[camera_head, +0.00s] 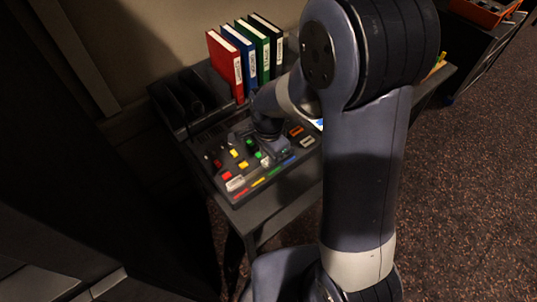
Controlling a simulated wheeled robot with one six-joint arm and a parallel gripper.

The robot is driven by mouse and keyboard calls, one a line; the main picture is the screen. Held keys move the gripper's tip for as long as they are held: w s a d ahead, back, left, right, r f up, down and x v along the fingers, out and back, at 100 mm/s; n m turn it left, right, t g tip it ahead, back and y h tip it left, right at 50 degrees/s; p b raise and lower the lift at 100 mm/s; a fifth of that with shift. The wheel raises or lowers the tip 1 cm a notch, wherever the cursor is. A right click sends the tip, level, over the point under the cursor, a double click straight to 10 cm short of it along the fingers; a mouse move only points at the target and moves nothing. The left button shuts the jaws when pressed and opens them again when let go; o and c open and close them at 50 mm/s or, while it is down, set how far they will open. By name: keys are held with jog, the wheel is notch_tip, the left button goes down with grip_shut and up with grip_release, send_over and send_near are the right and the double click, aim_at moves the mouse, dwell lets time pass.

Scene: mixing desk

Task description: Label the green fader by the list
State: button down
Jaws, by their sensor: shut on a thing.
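The mixing desk (215,172) is a dark panel with small coloured fader caps. Two green caps (250,142) show near its middle, the lower one close to my gripper. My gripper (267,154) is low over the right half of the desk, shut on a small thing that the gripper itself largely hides. A small white piece (265,161) shows just under it; I cannot tell whether it is held or part of the desk. A white and blue sheet (318,124), perhaps the list, is mostly hidden behind my arm.
Red, yellow, green and blue strips line the desk's front edge, with a white label (235,184) at its left. Upright red (225,65), blue, green and black binders stand behind. A dark tray (185,100) is at left. Orange (296,132) and grey pieces lie at right.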

jog(key=c, duration=1.3)
grip_release()
jog(key=shift+o, duration=0.2)
notch_tip(320, 180, up, 11)
jog(key=shift+f, duration=0.15)
notch_tip(320, 180, down, 11)
jog(key=shift+r, duration=0.35)
jog(key=shift+r, duration=0.1)
